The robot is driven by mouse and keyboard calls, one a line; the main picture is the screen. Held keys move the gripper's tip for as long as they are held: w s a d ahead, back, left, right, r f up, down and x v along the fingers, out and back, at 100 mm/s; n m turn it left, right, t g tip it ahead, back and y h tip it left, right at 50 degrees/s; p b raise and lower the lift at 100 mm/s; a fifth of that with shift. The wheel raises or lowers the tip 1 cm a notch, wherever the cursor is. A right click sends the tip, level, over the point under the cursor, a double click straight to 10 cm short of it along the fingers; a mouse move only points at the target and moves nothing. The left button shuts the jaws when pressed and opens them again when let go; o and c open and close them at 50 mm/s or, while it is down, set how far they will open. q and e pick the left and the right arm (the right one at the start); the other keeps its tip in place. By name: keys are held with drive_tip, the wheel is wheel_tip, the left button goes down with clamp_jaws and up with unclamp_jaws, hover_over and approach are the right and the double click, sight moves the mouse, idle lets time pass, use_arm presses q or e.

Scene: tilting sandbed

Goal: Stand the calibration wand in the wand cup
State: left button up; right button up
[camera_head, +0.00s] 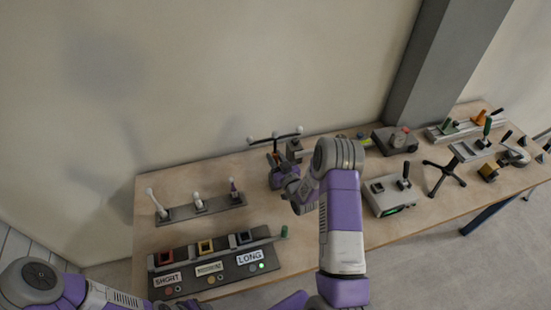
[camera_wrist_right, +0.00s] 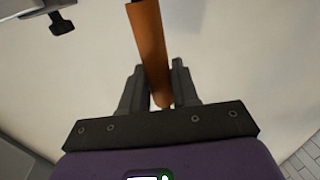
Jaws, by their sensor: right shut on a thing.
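The calibration wand shows in the head view as a dark crossbar (camera_head: 275,137) with pale balls along it, above my right gripper (camera_head: 284,177). In the right wrist view its orange-brown handle (camera_wrist_right: 151,45) runs between the fingers of my right gripper (camera_wrist_right: 155,85), which is shut on it. The handle's far end leaves the top of that picture. I cannot pick out the wand cup for certain; my right arm covers part of the table. My left arm enters at the lower left of the head view, but its gripper is out of view.
A dark block with red, yellow and blue-rimmed square sockets (camera_head: 206,247) and SHORT and LONG labels stands front left. A lever box (camera_head: 388,196) and black tripod (camera_head: 444,177) stand to the right.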

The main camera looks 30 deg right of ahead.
drive_tip(key=o, duration=1)
drive_tip(key=s, duration=0.7)
drive_tip(key=shift+s+a+b, duration=0.3)
drive_tip(key=shift+b, duration=0.1)
drive_tip(key=shift+r, duration=0.2)
